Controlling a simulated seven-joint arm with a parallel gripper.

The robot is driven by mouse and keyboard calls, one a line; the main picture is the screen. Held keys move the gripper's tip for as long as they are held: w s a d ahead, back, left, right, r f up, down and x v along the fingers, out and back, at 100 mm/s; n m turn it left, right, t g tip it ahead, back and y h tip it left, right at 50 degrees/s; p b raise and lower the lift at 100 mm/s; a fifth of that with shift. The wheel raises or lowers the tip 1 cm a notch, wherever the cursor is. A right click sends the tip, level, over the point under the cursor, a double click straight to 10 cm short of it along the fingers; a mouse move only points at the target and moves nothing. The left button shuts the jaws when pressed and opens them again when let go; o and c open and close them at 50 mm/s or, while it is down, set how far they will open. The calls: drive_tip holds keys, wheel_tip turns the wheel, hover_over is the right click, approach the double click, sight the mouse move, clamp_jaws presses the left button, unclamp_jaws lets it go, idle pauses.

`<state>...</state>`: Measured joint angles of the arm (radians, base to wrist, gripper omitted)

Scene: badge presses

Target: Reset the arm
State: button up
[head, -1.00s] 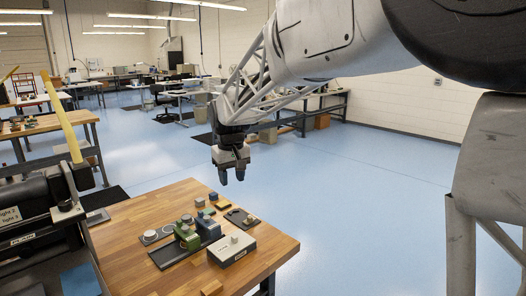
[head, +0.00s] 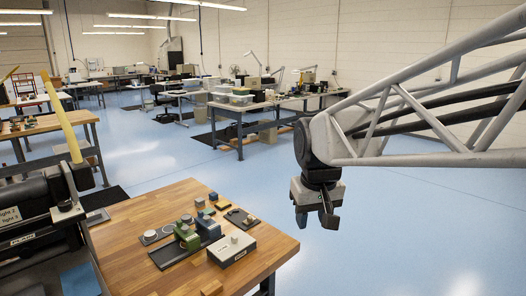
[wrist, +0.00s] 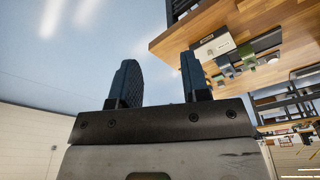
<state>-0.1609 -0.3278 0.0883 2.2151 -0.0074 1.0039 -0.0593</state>
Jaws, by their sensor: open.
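My gripper (head: 316,218) hangs in free air to the right of the wooden worktable (head: 132,216), over the blue floor, with its fingers pointing down. In the wrist view its two dark fingers (wrist: 158,82) stand apart with nothing between them. On the worktable stand the badge presses: a green one (head: 187,236) and a blue one (head: 208,226) on a dark tray. A grey-white box (head: 231,248) with a knob sits nearer the right edge. The table also shows upside down at the right of the wrist view (wrist: 178,36).
Small blocks and a dark plate (head: 240,217) lie on the worktable. A black machine with a yellow lever (head: 62,122) stands at the left. Benches with bins (head: 240,98) stand at the back. The blue floor (head: 400,235) right of the table is open.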

drive_tip(key=s+d+f+m, duration=0.1)
drive_tip(key=s+d+f, duration=0.2)
drive_tip(key=s, duration=0.6)
drive_tip(key=s+d+f+m, duration=0.1)
drive_tip(key=s+d+f, duration=0.3)
drive_tip(key=s, duration=0.5)
drive_tip(key=shift+d+m+t, duration=0.4)
drive_tip(key=shift+d, duration=0.1)
